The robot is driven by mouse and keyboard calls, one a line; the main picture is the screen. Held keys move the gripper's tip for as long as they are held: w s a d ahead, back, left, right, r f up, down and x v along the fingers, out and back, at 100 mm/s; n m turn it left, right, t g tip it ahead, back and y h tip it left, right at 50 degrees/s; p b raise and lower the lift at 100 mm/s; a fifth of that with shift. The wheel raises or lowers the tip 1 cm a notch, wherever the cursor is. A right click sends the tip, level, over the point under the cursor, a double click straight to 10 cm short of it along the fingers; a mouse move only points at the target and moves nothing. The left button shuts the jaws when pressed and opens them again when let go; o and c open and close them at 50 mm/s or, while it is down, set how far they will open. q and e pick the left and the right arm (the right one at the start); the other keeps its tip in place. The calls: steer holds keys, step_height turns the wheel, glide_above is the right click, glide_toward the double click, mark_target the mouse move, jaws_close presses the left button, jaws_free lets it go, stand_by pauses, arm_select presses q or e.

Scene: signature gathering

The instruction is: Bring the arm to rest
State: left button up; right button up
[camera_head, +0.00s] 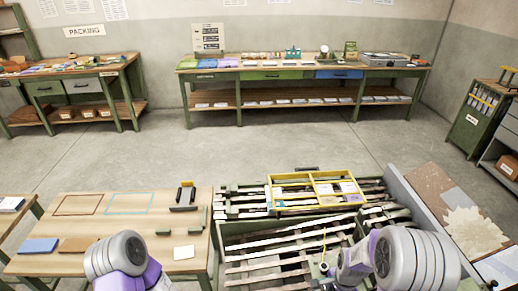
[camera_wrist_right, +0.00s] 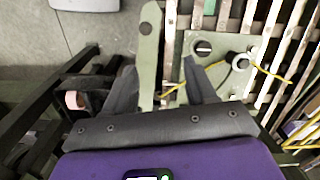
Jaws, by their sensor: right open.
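My right arm (camera_head: 405,258) shows at the lower right of the head view, over the slatted bench. My right gripper (camera_wrist_right: 160,78) is open in the right wrist view, its two dark fingers apart. I see nothing held between them; a pale green bar (camera_wrist_right: 151,50) and a green plate (camera_wrist_right: 215,55) with a yellow cord show beyond the fingertips. My left arm (camera_head: 125,258) shows at the lower left of the head view, in front of the wooden table. Its gripper is out of view.
A yellow divided tray (camera_head: 271,193) sits at the back of the slatted bench (camera_head: 232,229). The wooden table (camera_head: 110,232) at left holds a blue pad (camera_head: 38,245), a brown pad (camera_head: 79,245) and a white note (camera_head: 184,252). Open floor (camera_head: 270,145) lies beyond.

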steer(key=f, duration=0.1)
steer(key=a+f+n, duration=0.1)
steer(key=f, duration=0.1)
steer(key=s+a+f+n, duration=0.1)
steer(key=shift+a+f, duration=0.1)
steer(key=shift+f, duration=0.1)
steer(key=s+a+f+n+y, duration=0.4)
steer(key=s+a+f+n, duration=0.4)
steer(key=s+a+n, duration=0.3)
arm_select(q)
step_height(320, 180, down, 10)
steer(key=b, duration=1)
steer(key=shift+w, duration=0.3)
arm_select(e)
step_height(320, 180, down, 10)
steer(key=m, duration=0.1)
steer(key=shift+w+a+r+t, duration=0.15)
steer(key=shift+w+a+t, duration=0.15)
steer(key=shift+w+a, duration=0.15)
steer(key=shift+c, duration=0.2)
